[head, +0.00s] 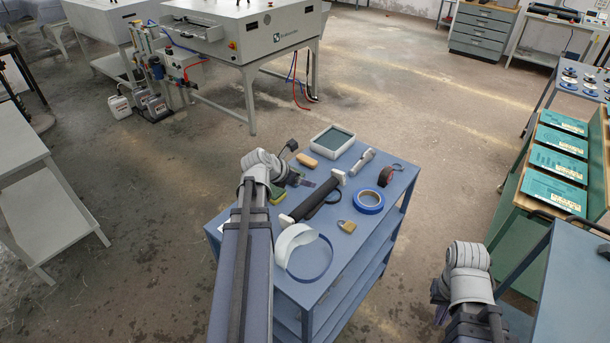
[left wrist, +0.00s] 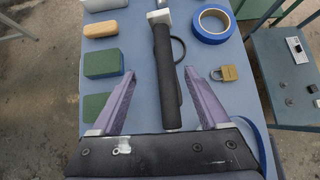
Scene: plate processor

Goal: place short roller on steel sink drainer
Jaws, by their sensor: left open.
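A black roller with pale ends (head: 311,201) lies on the blue cart top (head: 343,232). It shows in the left wrist view as a long black cylinder (left wrist: 166,70) with a white end block at the far side. My left gripper (left wrist: 160,74) is open, its two purple fingers on either side of the roller's near part, with no grip on it. In the head view the left wrist hides part of the cart. My right gripper (head: 438,300) is at the lower right, apart from the cart, its fingers not clear. I cannot pick out a steel sink drainer.
The cart also bears blue tape (head: 368,201), a brass padlock (head: 347,226), a white tray (head: 332,140), a tan block (head: 306,160) and green blocks (left wrist: 102,63). A grey table (head: 40,180) stands at left, a white machine (head: 255,40) behind. Open floor surrounds the cart.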

